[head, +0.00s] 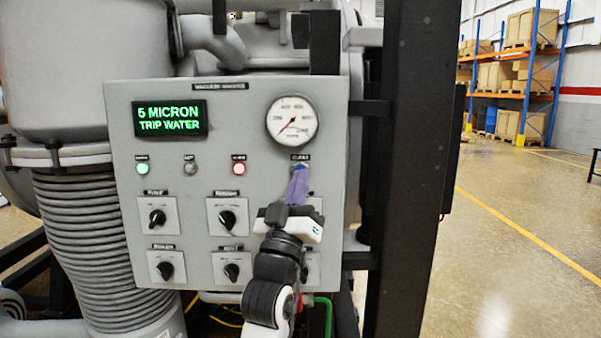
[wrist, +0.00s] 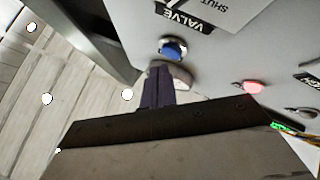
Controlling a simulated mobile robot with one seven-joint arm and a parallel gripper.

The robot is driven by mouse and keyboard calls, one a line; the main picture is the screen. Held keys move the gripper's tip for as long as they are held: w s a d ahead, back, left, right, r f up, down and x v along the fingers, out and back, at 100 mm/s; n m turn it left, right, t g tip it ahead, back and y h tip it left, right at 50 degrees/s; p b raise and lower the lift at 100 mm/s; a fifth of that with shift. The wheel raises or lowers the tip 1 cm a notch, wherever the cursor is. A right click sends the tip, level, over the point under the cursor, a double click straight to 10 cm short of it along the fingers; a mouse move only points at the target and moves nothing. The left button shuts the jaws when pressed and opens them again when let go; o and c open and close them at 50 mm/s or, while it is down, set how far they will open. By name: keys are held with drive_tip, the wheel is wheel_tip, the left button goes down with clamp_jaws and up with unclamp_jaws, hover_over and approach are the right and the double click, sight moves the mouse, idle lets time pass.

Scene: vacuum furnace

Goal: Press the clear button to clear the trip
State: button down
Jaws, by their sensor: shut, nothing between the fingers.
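The blue clear button (wrist: 173,48) sits in a metal ring on the grey control panel (head: 230,100). In the head view it is almost wholly hidden behind my fingertips, under a small dark label (head: 300,157). The display (head: 171,118) reads "5 MICRON TRIP WATER" in green. My gripper (head: 299,174) is shut and empty, its purple fingers pointing at the panel just below the label. In the wrist view, the fingertips (wrist: 159,70) appear just below the button in the picture, with a small gap. I cannot tell their depth from the panel.
A round gauge (head: 292,120) is above the button. A lit red lamp (head: 239,169), a grey lamp (head: 190,169) and a lit green lamp (head: 142,169) are to its left. Several black selector knobs (head: 228,218) are below. A dark upright post (head: 408,170) stands right of the panel.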

drive_tip(key=shift+w, duration=0.1)
idle(0.6)
drive_tip(key=shift+w, duration=0.3)
drive_tip(key=shift+w+b, duration=0.3)
drive_tip(key=shift+w, duration=0.1)
idle(0.5)
drive_tip(key=shift+s, duration=0.8)
drive_tip(key=shift+s, duration=2.5)
